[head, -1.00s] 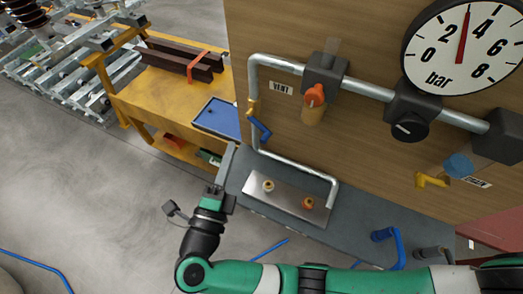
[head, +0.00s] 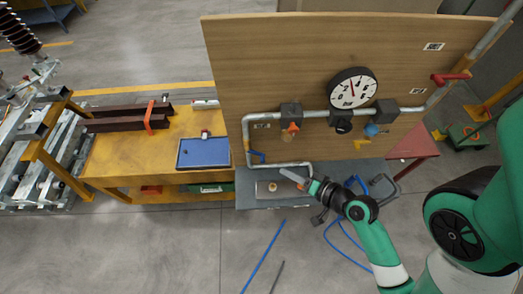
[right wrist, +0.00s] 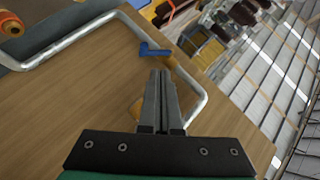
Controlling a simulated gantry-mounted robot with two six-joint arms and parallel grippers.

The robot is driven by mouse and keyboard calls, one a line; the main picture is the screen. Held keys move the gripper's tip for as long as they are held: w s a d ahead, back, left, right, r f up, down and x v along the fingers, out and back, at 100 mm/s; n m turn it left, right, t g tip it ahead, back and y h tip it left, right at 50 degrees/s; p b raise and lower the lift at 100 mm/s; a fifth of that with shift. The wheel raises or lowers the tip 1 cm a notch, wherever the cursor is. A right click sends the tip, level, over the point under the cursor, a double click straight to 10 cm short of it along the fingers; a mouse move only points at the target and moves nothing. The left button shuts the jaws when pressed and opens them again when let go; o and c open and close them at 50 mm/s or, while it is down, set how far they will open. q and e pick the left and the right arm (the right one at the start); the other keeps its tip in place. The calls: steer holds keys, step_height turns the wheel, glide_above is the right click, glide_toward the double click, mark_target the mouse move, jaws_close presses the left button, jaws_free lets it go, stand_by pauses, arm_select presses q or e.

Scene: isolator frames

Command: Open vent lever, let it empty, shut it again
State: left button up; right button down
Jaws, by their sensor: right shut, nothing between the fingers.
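The vent lever is a blue handle (head: 257,156) on the vertical pipe under a small label, low on the left of the wooden board. It slants down to the right. It also shows in the right wrist view (right wrist: 155,50), beyond the fingertips. My right gripper (head: 284,173) is shut and empty, right of the lever and apart from it. In the right wrist view, its fingers (right wrist: 160,76) point toward the lever. The pressure gauge (head: 353,88) has a red needle pointing up and slightly left; its value is too small to read. My left gripper is not in view.
The bent pipe (head: 247,125) frames the lever. A steel plate (head: 268,188) with small fittings lies on the grey shelf below. An orange-topped unit (head: 292,128), black knob (head: 343,127) and blue-and-yellow valve (head: 371,130) sit to the right. A blue tray (head: 203,153) lies left.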

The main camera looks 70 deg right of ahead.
steer(key=s+d+r+m+g+h, duration=0.1)
steer(key=s+d+m, duration=0.1)
steer(key=s+d, duration=0.1)
steer(key=p, duration=0.2)
glide_toward(264, 157)
steer(key=w+d, duration=0.2)
steer(key=d, duration=0.2)
steer(key=shift+w+a+f, duration=0.35)
steer(key=shift+w+f, duration=0.15)
steer(key=shift+f, duration=0.05)
steer(key=shift+w+a+f, duration=0.35)
steer(key=shift+w+f, duration=0.1)
steer(key=shift+f, duration=0.1)
steer(key=shift+w+a+f, duration=0.1)
steer(key=shift+w+f, duration=0.2)
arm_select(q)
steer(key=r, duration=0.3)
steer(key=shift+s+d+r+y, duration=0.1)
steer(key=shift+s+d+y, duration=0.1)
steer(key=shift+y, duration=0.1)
